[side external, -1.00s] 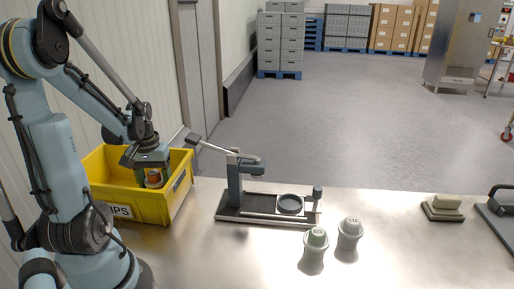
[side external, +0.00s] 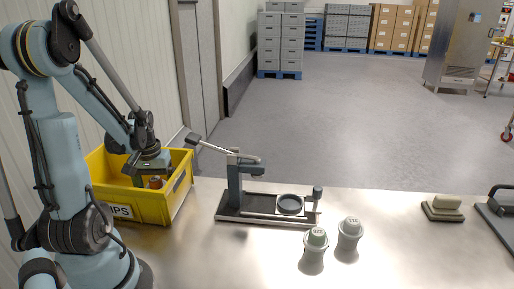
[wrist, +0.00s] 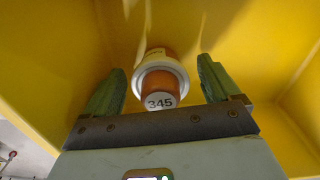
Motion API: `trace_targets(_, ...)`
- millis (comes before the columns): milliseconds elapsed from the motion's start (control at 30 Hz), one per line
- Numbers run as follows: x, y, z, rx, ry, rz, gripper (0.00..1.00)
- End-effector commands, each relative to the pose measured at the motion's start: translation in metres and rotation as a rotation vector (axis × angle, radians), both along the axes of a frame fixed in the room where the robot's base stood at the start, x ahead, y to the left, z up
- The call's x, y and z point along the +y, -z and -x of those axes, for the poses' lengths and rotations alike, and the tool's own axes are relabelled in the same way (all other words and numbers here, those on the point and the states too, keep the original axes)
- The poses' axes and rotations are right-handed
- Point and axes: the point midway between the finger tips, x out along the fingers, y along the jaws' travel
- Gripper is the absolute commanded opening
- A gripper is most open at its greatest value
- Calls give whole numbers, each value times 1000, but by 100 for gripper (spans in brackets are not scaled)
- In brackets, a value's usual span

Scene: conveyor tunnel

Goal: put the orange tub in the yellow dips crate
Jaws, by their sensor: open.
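The orange tub (side external: 155,183) is inside the yellow dips crate (side external: 158,207), low down, with only part of it showing above the near wall. In the wrist view, the orange tub (wrist: 158,84) has a pale rim and a grey end marked 345. My gripper (side external: 150,177) is inside the crate, at the tub. In the wrist view, the two green fingers of my gripper (wrist: 161,72) are spread apart, with the tub between them and a gap on each side. Yellow crate walls surround them. Whether the tub rests on the crate floor is not clear.
A lever press (side external: 235,185) on a dark base stands right of the crate. Two grey lidded tubs (side external: 316,240) (side external: 349,232) stand in front of it. A pale block (side external: 446,202) lies on a dark pad at the right. The table between is clear.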

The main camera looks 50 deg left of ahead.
Motion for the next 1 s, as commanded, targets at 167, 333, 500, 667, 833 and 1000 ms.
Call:
trace_targets(167,0,-2,0,0,0,0,89)
trace_targets(333,0,-14,0,0,0,0,89)
trace_targets(500,-1,-35,0,0,0,0,89)
trace_targets(667,0,-56,0,0,0,0,89)
trace_targets(833,0,-79,0,0,0,0,89)
trace_targets(1000,0,-100,0,0,0,0,89)
